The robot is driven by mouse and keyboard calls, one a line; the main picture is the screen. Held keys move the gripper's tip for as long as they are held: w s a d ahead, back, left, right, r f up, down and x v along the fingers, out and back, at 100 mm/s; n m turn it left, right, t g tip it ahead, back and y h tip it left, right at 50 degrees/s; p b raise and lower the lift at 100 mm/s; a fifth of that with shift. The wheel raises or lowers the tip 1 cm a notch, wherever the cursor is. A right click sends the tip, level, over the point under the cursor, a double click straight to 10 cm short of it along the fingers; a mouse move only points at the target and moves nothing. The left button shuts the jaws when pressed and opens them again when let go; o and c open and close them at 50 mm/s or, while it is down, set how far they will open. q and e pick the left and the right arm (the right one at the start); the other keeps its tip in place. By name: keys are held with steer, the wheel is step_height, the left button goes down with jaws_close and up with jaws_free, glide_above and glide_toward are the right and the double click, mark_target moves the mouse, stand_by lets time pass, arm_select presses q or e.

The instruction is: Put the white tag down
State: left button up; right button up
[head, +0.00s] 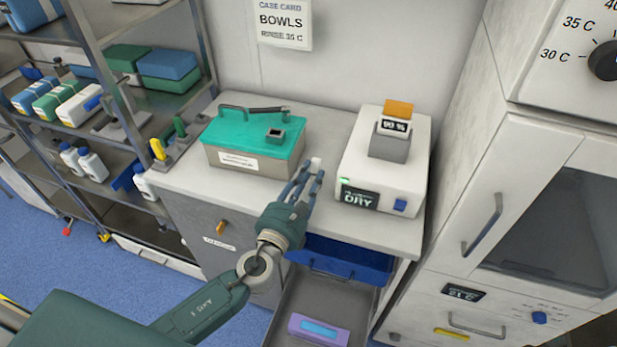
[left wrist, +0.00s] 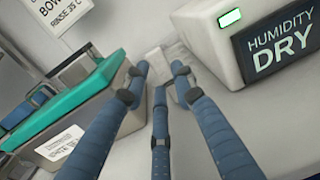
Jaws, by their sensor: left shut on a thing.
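The white tag (head: 315,163) is a small pale piece between the fingertips of my left gripper (head: 306,176). In the left wrist view the tag (left wrist: 158,58) shows between the blue-grey fingers of the left gripper (left wrist: 158,82), which are shut on it. The gripper is over the worktop, between the teal-lidded box and the white humidity device. The fingers partly hide the tag, and I cannot tell whether it touches the worktop. My right gripper is in neither view.
The teal-lidded box (head: 255,140) stands left and the white humidity device (head: 384,160) reading DRY stands right. Bare worktop (head: 190,178) lies at the front left. Below are an open drawer with a blue tray (head: 345,262) and a purple box (head: 318,329). A shelf rack (head: 92,30) stands far left.

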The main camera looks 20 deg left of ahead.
arm_select(q)
steer(key=shift+f, duration=0.15)
steer(key=o, duration=1)
steer(key=shift+c, duration=0.2)
